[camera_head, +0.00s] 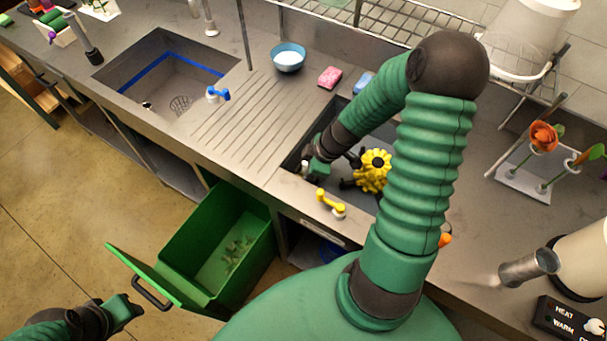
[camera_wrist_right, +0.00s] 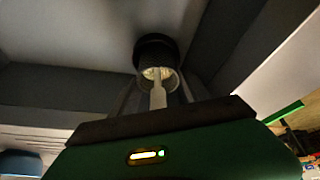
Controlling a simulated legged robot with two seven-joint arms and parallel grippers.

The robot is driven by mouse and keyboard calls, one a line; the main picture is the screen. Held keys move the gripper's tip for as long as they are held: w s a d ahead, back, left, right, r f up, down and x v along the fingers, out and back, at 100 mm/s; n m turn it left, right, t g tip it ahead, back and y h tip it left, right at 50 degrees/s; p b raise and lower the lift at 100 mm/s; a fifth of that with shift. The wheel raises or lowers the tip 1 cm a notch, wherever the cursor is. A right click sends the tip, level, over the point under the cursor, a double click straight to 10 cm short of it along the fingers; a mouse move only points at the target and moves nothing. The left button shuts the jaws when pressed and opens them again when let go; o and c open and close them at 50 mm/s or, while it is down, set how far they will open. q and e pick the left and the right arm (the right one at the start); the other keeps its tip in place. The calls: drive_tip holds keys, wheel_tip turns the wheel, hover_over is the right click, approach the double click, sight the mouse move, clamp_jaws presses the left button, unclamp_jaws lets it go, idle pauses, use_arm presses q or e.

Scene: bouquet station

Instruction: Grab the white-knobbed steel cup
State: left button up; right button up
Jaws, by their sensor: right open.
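The steel cup (camera_wrist_right: 146,76) shows in the right wrist view as a small mesh-sided cup under a dark round collar (camera_wrist_right: 155,50). Its pale knob (camera_wrist_right: 158,95) sticks out toward my right gripper (camera_wrist_right: 158,103). The gripper is open, with a grey finger on either side of the knob; I cannot tell whether they touch it. In the head view my right gripper (camera_head: 308,172) reaches down into the right sink basin (camera_head: 290,160), and the cup cannot be made out there. My left gripper (camera_head: 128,308) is at the lower left, away from the sinks; its jaws are unclear.
A yellow flower-shaped thing (camera_head: 374,172) is in the right basin beside my right arm. A yellow tap (camera_head: 331,203) is at its front edge. A blue bowl (camera_head: 289,57) and pink sponge (camera_head: 329,77) stand behind. An open green bin (camera_head: 215,250) is below the counter.

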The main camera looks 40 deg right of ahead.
drive_tip(key=shift+w+d, duration=0.1)
drive_tip(key=shift+d, duration=0.1)
drive_tip(key=shift+c, duration=1)
drive_tip(key=shift+d, duration=0.1)
drive_tip(key=shift+c, duration=1.2)
drive_tip(key=shift+a+r, duration=0.1)
drive_tip(key=shift+a, duration=0.1)
drive_tip(key=c, duration=0.5)
drive_tip(key=shift+a, duration=0.1)
drive_tip(key=shift+c, duration=0.6)
drive_tip(key=shift+r, duration=0.15)
